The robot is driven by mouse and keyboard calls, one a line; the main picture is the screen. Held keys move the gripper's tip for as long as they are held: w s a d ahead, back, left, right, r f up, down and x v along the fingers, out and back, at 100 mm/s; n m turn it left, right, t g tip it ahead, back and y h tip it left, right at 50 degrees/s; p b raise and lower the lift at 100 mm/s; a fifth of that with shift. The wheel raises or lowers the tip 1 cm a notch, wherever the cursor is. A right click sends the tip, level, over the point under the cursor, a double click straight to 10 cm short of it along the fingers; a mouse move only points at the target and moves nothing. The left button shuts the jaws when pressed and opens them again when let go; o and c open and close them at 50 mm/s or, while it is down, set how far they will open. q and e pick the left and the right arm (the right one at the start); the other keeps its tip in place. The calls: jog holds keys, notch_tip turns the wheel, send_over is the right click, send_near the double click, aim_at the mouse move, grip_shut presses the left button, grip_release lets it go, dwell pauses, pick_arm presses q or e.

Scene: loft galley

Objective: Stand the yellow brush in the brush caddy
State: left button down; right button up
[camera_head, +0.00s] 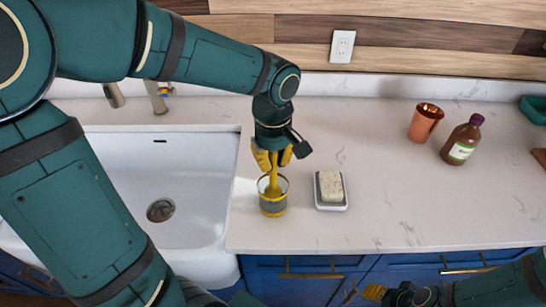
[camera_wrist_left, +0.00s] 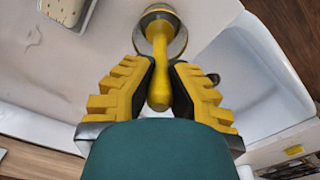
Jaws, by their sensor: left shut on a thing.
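My left gripper (camera_head: 272,158) is above the counter just right of the sink, with its yellow-padded fingers shut on the handle of the yellow brush (camera_head: 272,183). The brush points down, its lower end inside the mouth of the round brush caddy (camera_head: 273,209). In the left wrist view the yellow brush (camera_wrist_left: 161,62) runs from between the fingers (camera_wrist_left: 160,88) to the caddy (camera_wrist_left: 178,44). I cannot tell whether the brush touches the caddy's bottom. My right gripper (camera_head: 373,292) is low at the front right, below the counter edge; its jaw opening is unclear.
A soap bar (camera_head: 330,185) on a white dish (camera_head: 331,207) sits close right of the caddy. The white sink (camera_head: 190,185) is to the left. A copper cup (camera_head: 425,122) and a brown bottle (camera_head: 462,140) stand farther right. The counter between is clear.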

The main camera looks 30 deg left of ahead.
pick_arm(q)
jog(key=c, duration=1)
grip_release()
jog(key=shift+c, duration=0.2)
jog(key=shift+r, duration=0.1)
notch_tip(320, 180, up, 12)
jog(key=shift+f, duration=0.1)
jog(key=shift+s+d, duration=0.1)
